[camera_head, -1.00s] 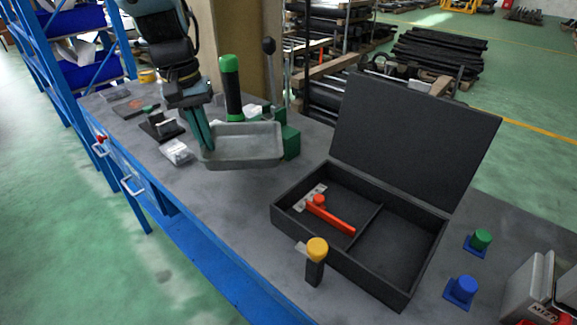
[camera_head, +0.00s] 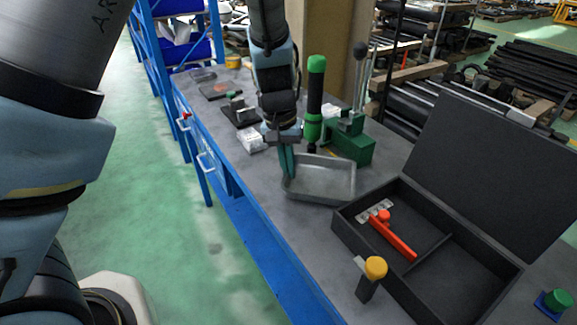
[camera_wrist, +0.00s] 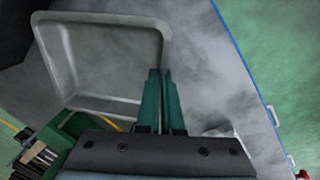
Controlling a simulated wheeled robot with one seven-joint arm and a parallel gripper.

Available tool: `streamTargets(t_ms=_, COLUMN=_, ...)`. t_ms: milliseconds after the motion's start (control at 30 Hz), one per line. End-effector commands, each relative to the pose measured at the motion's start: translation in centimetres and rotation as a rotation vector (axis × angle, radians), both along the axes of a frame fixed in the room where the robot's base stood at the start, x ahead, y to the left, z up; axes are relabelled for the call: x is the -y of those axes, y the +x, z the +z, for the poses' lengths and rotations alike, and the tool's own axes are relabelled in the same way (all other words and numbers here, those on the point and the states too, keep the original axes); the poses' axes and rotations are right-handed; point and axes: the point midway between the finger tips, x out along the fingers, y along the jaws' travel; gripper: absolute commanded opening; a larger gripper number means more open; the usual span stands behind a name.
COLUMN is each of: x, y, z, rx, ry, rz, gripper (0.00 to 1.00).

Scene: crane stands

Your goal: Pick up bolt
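No bolt can be made out in either view. A grey metal tray (camera_head: 335,196) stands on the workbench (camera_head: 262,190), and its visible floor looks empty. It also shows at the upper left of the wrist view (camera_wrist: 105,104). My gripper (camera_head: 287,172) points down at the tray's left edge. In the wrist view my gripper (camera_wrist: 161,72) has its two green fingers almost together beside the tray's rim, with only a thin gap and nothing visible between them. Whether the fingertips touch the tray or bench cannot be told.
A green box-shaped fixture (camera_head: 350,145) and an upright green-capped cylinder (camera_head: 315,100) stand behind the tray. An open black case (camera_head: 480,262) with a red-handled tool (camera_head: 393,238) lies to the right. A yellow-topped tool (camera_head: 375,268) stands in front of the case.

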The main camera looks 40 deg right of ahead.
Motion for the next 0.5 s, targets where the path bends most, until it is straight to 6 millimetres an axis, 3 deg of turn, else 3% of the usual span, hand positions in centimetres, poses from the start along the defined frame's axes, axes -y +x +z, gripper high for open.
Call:
streamTargets(t_ms=200, x=0.03, y=0.01, z=-0.39, rx=0.000, ry=-0.001, rz=0.000, gripper=0.00)
streamTargets(t_ms=400, x=0.01, y=-0.01, z=-0.24, rx=0.000, ry=0.000, rz=-0.001, gripper=0.26)
streamTargets(t_ms=500, x=0.01, y=-0.01, z=-0.23, rx=0.000, ry=0.000, rz=0.000, gripper=0.33)
